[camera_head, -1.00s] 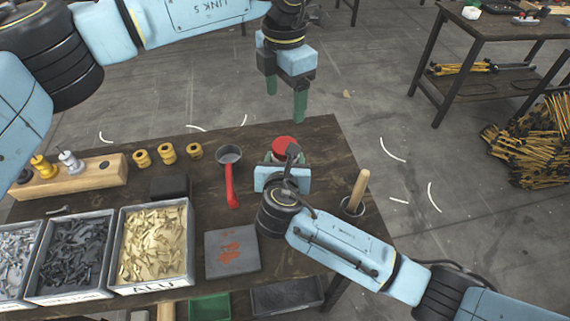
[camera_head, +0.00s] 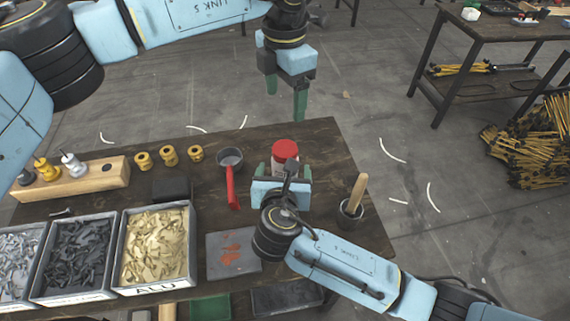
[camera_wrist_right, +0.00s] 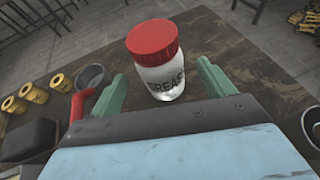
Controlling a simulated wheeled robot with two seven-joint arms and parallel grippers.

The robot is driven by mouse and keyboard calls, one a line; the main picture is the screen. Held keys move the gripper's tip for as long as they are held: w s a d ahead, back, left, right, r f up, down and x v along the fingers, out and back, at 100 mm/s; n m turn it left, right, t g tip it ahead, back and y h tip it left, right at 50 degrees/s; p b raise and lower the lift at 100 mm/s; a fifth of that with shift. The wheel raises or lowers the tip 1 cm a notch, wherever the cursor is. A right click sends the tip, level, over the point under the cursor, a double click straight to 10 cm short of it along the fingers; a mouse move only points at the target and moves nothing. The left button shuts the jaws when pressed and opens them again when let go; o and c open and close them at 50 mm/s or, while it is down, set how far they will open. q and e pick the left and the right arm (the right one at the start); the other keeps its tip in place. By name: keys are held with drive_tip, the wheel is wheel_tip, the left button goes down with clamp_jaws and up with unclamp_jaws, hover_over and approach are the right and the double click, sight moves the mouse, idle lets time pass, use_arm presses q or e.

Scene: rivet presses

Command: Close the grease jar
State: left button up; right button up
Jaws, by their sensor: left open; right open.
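The grease jar (camera_wrist_right: 163,79) stands upright on the dark table, white with a label reading GREASE. Its red lid (camera_wrist_right: 152,40) sits on top; I cannot tell whether it is screwed tight. In the head view the lid (camera_head: 285,149) shows above my right gripper, which hides part of the jar. My right gripper (camera_wrist_right: 160,82) is open, with its green fingers on either side of the jar and gaps showing. My left gripper (camera_head: 285,105) is open and empty, pointing down beyond the table's back edge, well above the floor.
A red-handled ladle (camera_head: 231,170) lies left of the jar. A pot with a wooden-handled tool (camera_head: 354,195) stands to the right. Parts bins (camera_head: 155,245), a dark plate (camera_head: 232,255) and a wooden block with spools (camera_head: 75,188) are on the left and front.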

drive_tip(key=p+v, duration=0.1)
drive_tip(key=v, duration=0.8)
drive_tip(key=shift+p, duration=0.35)
